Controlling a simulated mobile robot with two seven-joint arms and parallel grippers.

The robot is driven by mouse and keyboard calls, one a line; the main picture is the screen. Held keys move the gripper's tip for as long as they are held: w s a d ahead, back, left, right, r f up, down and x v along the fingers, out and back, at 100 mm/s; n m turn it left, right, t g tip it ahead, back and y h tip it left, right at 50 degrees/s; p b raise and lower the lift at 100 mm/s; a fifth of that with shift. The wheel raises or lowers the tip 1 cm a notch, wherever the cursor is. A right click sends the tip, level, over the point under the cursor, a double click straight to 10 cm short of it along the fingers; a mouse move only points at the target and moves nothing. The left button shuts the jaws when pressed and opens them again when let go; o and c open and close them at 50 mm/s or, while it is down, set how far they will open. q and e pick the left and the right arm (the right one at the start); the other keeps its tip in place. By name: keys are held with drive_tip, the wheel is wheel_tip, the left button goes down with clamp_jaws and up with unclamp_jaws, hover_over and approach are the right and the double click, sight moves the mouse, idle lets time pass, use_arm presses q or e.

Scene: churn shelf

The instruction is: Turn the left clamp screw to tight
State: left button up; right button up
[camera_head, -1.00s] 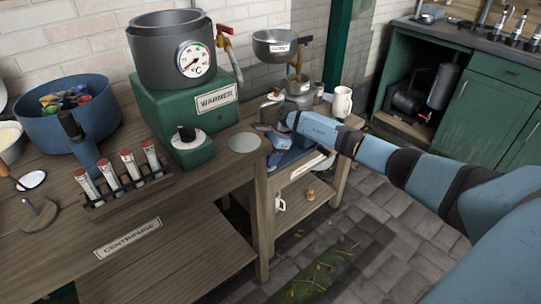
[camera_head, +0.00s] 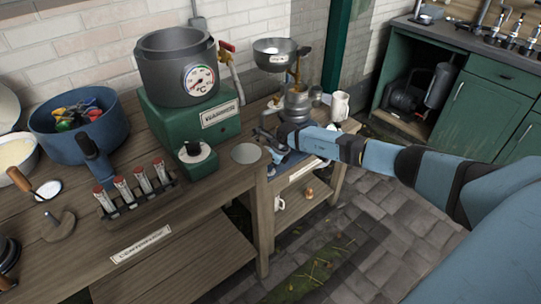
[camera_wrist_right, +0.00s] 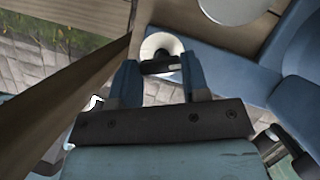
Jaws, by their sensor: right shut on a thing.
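My right gripper (camera_head: 275,134) reaches in from the right to the front of the metal separator (camera_head: 297,101) on the low wooden stand. In the right wrist view my gripper (camera_wrist_right: 160,70) is shut on a short dark bar (camera_wrist_right: 160,66), which I take to be the clamp screw's handle. The bar lies crosswise between the two fingertips, in front of a pale round disc (camera_wrist_right: 163,44). A blue base (camera_wrist_right: 225,75) lies beside it on the right. The head view hides most of the screw behind my gripper, so its tightness cannot be told. My left gripper is not in view.
The wooden bench (camera_head: 215,190) stands left of the stand, with a green warmer (camera_head: 190,125), a blue pot (camera_head: 80,128) and a tube rack (camera_head: 140,197). A white jug (camera_head: 340,106) stands behind my wrist.

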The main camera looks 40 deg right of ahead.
drive_tip(key=m+h+p, duration=0.1)
drive_tip(key=m+p, duration=0.3)
drive_tip(key=shift+a+r+h+p, duration=0.15)
drive_tip(key=shift+h+p, duration=0.2)
drive_tip(key=shift+h, duration=0.05)
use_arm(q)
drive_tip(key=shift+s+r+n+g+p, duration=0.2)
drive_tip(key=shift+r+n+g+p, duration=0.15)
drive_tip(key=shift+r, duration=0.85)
use_arm(e)
drive_tip(key=shift+m, duration=0.5)
drive_tip(key=shift+s+t, duration=0.1)
drive_tip(key=shift+t, duration=0.2)
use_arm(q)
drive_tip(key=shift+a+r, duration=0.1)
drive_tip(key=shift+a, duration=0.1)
use_arm(e)
drive_tip(key=shift+f, duration=0.2)
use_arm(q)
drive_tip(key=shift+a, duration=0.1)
use_arm(e)
drive_tip(key=o, duration=0.9)
